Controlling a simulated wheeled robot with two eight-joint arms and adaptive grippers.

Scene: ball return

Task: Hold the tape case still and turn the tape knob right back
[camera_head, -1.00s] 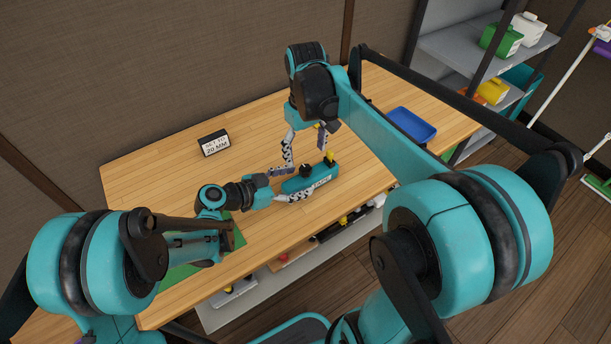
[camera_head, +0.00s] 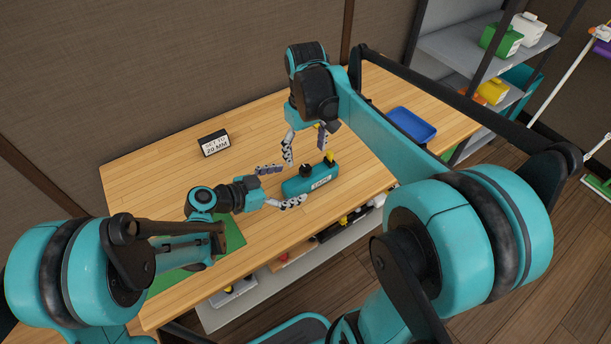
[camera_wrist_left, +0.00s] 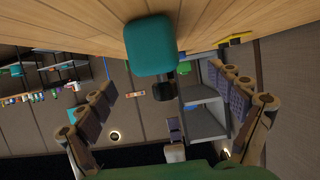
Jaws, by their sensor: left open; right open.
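The teal tape case (camera_head: 318,183) lies on the wooden table near its front edge, with a pale label on its front side. A black tape knob (camera_head: 306,170) sits on its top, and a small yellow part (camera_head: 330,157) stands at its right end. My left gripper (camera_head: 281,186) is open at the case's left end, fingers spread and empty. In the left wrist view the case (camera_wrist_left: 151,47) lies ahead between the open fingers (camera_wrist_left: 165,103), with the dark knob (camera_wrist_left: 163,91) beside it. My right gripper (camera_head: 305,144) is open, pointing down above and behind the case.
A small black sign (camera_head: 214,143) reading "SET TO 20 MM" stands at the back left. A blue tray (camera_head: 411,124) lies to the right. A green mat (camera_head: 233,237) is under my left arm. The table's back middle is clear.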

